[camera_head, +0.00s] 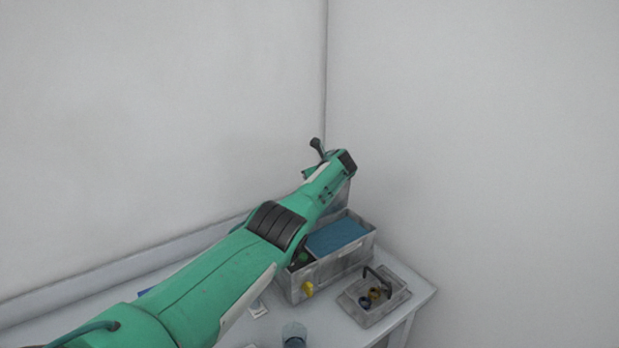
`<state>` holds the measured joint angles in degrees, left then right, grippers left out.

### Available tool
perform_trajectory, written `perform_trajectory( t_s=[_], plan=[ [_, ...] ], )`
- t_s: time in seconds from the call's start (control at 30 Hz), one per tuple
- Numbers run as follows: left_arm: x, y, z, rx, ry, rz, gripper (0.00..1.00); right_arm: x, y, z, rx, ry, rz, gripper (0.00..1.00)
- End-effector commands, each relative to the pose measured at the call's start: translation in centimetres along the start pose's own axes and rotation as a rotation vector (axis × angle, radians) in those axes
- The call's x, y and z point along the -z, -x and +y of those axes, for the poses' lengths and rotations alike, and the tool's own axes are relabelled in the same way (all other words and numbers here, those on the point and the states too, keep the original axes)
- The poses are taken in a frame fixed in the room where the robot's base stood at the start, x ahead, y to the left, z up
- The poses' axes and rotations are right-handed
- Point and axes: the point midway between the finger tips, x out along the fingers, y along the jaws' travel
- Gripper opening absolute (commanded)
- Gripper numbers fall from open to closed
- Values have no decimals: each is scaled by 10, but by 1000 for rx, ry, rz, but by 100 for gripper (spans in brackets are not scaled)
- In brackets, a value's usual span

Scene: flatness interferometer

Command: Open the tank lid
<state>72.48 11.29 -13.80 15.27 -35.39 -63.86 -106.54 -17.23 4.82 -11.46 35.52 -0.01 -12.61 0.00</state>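A grey rectangular box (332,268), which looks like the tank, stands on the table with a yellow tap-like part (307,289) on its front. A flat blue panel or surface (336,236) shows within its rim; I cannot tell whether this is a lid or contents. A small green item (303,257) shows at its left end. My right gripper is out of view.
A grey slab or tray (394,301) with a black arched handle (377,281) and small round parts (375,294) lies right of the box. A bluish cup (294,334) stands in front. The white table (340,330) meets walls behind. My arm hides the table's left part.

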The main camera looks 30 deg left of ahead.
Motion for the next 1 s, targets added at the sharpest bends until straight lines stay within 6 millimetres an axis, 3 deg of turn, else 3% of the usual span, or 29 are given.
perform_trajectory(
  t_s=[1.0],
  plan=[
    [0,0,0,0,0,0,0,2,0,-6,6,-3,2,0]
  ],
)
